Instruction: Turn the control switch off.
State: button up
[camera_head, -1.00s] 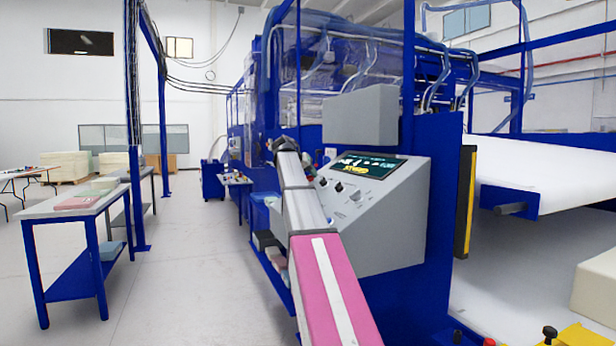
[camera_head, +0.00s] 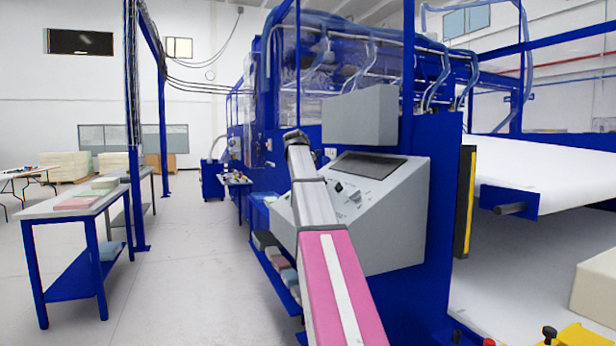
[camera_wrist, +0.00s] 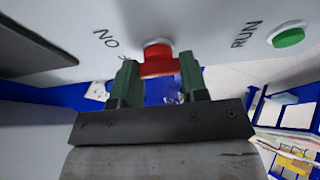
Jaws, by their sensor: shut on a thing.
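In the wrist view my gripper (camera_wrist: 159,66) is at the grey panel, its two dark green fingers on either side of a red control switch (camera_wrist: 157,50). It is shut on that switch. A label reading "NO" is printed to the left of the switch. In the head view the sloped control panel (camera_head: 395,215) is on the blue machine, and its screen (camera_head: 369,166) is dark. My arm covers the left part of the panel there, and I cannot make out the fingers or the red switch.
A green button (camera_wrist: 288,37) marked "RUN" is to the right in the wrist view. Several black knobs are on the panel. A blue-legged table (camera_head: 75,212) stands to the left, with clear floor (camera_head: 180,270) between it and the machine.

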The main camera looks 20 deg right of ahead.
jog(key=n+y, duration=0.1)
jog(key=n, duration=0.2)
jog(key=shift+n, duration=0.4)
jog(key=shift+n+g+y, duration=0.6)
jog(key=shift+n+y, duration=0.2)
jog(key=shift+n, duration=1)
jog(key=o, duration=0.9)
jog(key=shift+r, duration=0.1)
